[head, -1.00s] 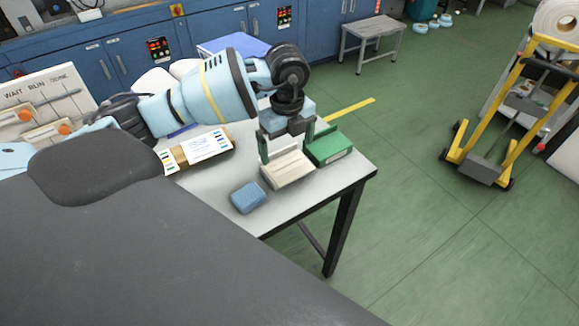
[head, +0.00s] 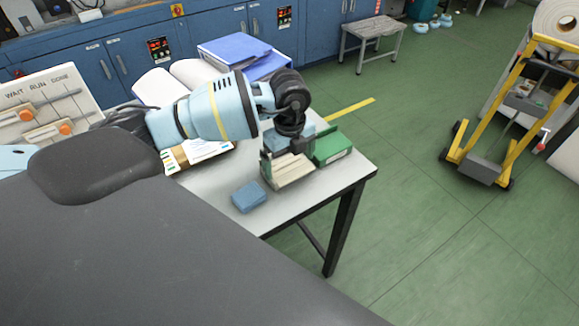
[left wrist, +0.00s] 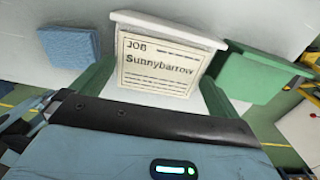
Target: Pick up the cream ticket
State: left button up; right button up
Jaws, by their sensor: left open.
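The cream ticket (left wrist: 158,72), printed "JOB Sunnybarrow", shows in the left wrist view in or against a pale box (left wrist: 165,28); I cannot tell which. The pale box (head: 288,178) also stands near the table corner in the head view, where I cannot make out the ticket. My left gripper (head: 287,158) is over this box, pointing down, open. In the left wrist view, the green fingers of my left gripper (left wrist: 157,92) stand apart on either side of the ticket, whose lower edge is near the dark palm. My right gripper is not in view.
A green box (head: 331,148) stands close to the right of the pale box. A blue sponge-like block (head: 249,196) lies to its left on the white table (head: 310,203). Blue binders (head: 235,52) and an open book (head: 160,88) lie behind my arm. A yellow trolley (head: 500,120) stands on the floor.

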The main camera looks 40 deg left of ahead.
aim_at(290, 170)
pick_arm(q)
jog(key=shift+f, duration=0.1)
jog(key=c, duration=0.6)
jog(key=shift+r, duration=0.55)
jog(key=r, duration=0.2)
jog(key=shift+s+d+r, duration=0.25)
jog(key=shift+s+r, duration=0.05)
jog(key=shift+r, duration=0.1)
jog(key=s+d+r, duration=0.1)
jog(key=s+d, duration=0.9)
jog(key=s, duration=0.1)
jog(key=shift+s+r+p, duration=0.15)
jog(key=shift+s+p, duration=0.05)
jog(key=shift+p, duration=0.1)
